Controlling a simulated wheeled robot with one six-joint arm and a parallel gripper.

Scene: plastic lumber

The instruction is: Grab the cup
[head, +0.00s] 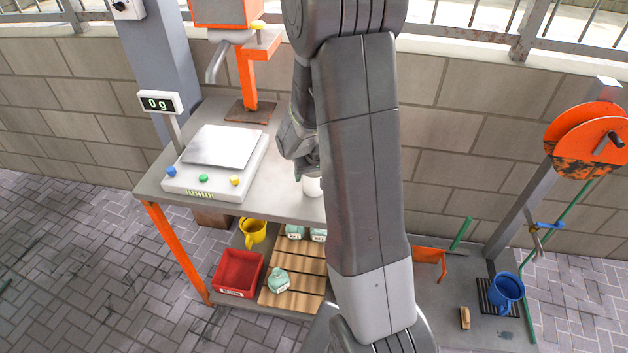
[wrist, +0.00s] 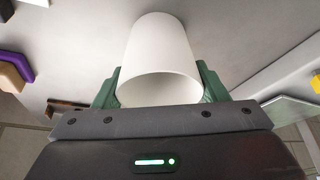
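A plain white cup (wrist: 160,50) fills the middle of the wrist view, with its open mouth facing the camera. The two green fingers of my gripper (wrist: 158,80) stand one on each side of it, against its walls with no clear gap. My gripper appears shut on the white cup. In the head view, part of the white cup (head: 312,186) shows over the tabletop, beside my gripper (head: 304,168); my arm hides the rest. I cannot tell whether the cup touches the table. A yellow cup (head: 254,231) is on the lower shelf, and a blue cup (head: 507,288) stands far right.
A scale (head: 222,147) with coloured buttons and a "0 g" display (head: 160,103) is left on the table (head: 282,196). An orange press (head: 246,80) stands behind. A red bin (head: 238,271) and a slatted wooden board (head: 296,270) are below. A wall closes off the back.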

